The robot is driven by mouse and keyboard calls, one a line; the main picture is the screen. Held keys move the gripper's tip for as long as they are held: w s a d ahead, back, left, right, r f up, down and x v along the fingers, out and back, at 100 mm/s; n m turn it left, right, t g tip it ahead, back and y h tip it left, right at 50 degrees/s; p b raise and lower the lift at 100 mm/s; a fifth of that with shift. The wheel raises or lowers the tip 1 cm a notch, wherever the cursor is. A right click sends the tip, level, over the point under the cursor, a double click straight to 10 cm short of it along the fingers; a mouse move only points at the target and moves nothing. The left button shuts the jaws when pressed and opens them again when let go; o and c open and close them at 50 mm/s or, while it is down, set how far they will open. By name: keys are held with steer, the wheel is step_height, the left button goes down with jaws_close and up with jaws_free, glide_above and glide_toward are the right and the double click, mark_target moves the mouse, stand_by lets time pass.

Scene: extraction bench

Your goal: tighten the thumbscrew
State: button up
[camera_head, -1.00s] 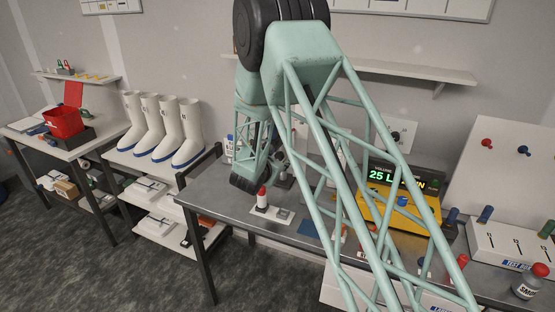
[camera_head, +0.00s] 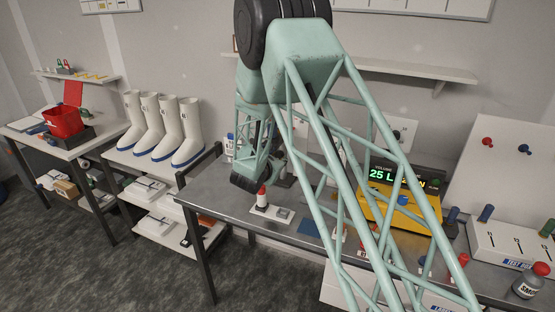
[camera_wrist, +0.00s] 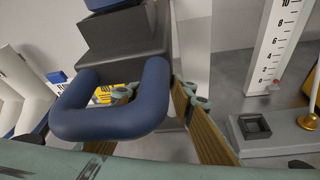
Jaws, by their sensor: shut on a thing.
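In the wrist view my gripper (camera_wrist: 152,94) has its brown ribbed fingers on either side of one arm of a thick blue U-shaped handle (camera_wrist: 110,121). The jaws are closed there, and the bend of the handle covers part of the left finger. The handle stands out from a dark grey block (camera_wrist: 128,48). I cannot tell whether this handle is the thumbscrew or whether the thumbscrew is hidden behind it. In the head view my forearm and wrist cover the place where the gripper works, over the metal bench (camera_head: 225,204).
A white 0–10 scale (camera_wrist: 270,50) and a grey plate with a square socket (camera_wrist: 255,126) are close on the right. A red-tipped piece (camera_head: 262,197) stands at the bench front. A yellow meter (camera_head: 425,212) reading 25 is at right. White boots (camera_head: 188,135) stand left.

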steer(key=shift+f+m+b, duration=0.25)
steer(key=shift+m+b, duration=0.05)
steer(key=shift+b, duration=1.5)
steer(key=m+y+b, duration=0.1)
steer(key=b, duration=0.6)
steer(key=shift+m+t, duration=0.4)
steer(key=m+y+b, duration=0.1)
steer(key=m+b, duration=0.1)
steer(key=b, duration=0.3)
steer(key=shift+d+t+b, duration=0.1)
steer(key=shift+t+b, duration=0.3)
steer(key=shift+m+y+b, duration=0.3)
steer(key=shift+m+b, duration=0.1)
steer(key=shift+b, duration=0.05)
steer(key=shift+m+t+y, duration=0.3)
steer(key=shift+m+t, duration=0.3)
steer(key=shift+m, duration=0.5)
steer(key=shift+m+t, duration=1)
steer(key=shift+m, duration=1.3)
